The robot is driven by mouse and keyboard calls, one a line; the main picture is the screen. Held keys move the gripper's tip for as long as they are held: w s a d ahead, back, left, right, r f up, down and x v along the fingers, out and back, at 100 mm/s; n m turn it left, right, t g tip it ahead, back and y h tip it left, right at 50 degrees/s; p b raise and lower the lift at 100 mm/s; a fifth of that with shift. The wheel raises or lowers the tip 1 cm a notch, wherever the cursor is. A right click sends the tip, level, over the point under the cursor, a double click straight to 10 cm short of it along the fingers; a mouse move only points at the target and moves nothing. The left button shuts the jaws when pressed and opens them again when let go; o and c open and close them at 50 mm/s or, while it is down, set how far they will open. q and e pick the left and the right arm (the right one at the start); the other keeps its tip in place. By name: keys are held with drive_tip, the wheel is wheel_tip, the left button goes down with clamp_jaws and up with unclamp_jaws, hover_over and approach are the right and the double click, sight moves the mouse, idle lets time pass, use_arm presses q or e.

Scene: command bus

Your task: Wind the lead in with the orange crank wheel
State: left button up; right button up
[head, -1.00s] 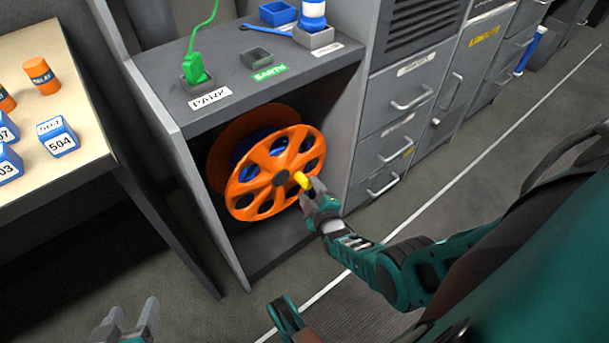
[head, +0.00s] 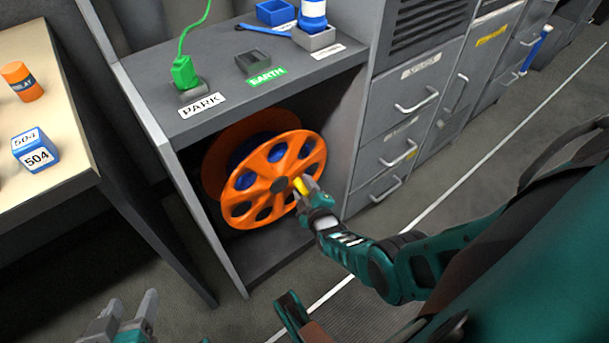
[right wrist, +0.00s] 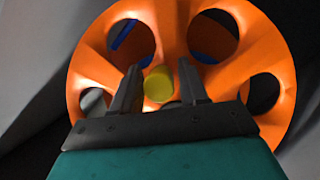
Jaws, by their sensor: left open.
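The orange crank wheel (head: 249,207) is the front face of a reel in the open bay of the grey cabinet, with blue lead wound behind it. A yellow crank handle (head: 299,186) stands out from it, right of the hub. My right gripper (head: 305,186) is at the handle. The orange wheel (right wrist: 172,40) fills the view behind. My left gripper (head: 133,312) is open and empty at the bottom left.
A green plug (head: 184,73) with a green cable stands by the PARK label (head: 201,105) on the cabinet top. A grey socket (head: 254,62) is by the EARTH label. A table (head: 70,160) with a 504 block stands left. Drawers (head: 398,152) line the right.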

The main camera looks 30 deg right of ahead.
clamp_jaws()
idle(0.4)
